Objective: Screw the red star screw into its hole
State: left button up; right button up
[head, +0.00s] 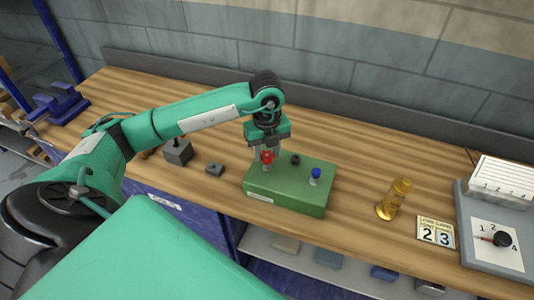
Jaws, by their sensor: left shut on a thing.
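The red star screw (267,157) stands at the left part of the green block (292,191) on the wooden table. My left gripper (266,154) comes down over it from above and is shut on its red head. The screw's shank shows below the head, upright over the block's top; how deep it sits in its hole cannot be told. A blue-headed screw (316,174) stands at the right of the block. A dark round piece (295,159) sits towards the back of the block's top. My right gripper is not in view.
A dark grey box with a knob (178,152) and a small grey block (215,169) lie left of the green block. A brass hourglass-like object (394,199), a number display (436,234) and a grey dial panel (498,243) stand to the right.

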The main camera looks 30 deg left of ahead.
pick_arm(q)
jog(key=shift+f+m+b, duration=0.1)
jog(key=shift+m+b, duration=0.35)
jog(key=shift+m, duration=0.45)
jog(key=m+b, duration=0.2)
jog(key=shift+f+m, duration=0.1)
jog(key=shift+m, duration=0.3)
jog(key=shift+m+b, duration=0.5)
jog(key=shift+m, duration=0.3)
jog(key=shift+r+m, duration=0.2)
jog(key=shift+m, duration=0.1)
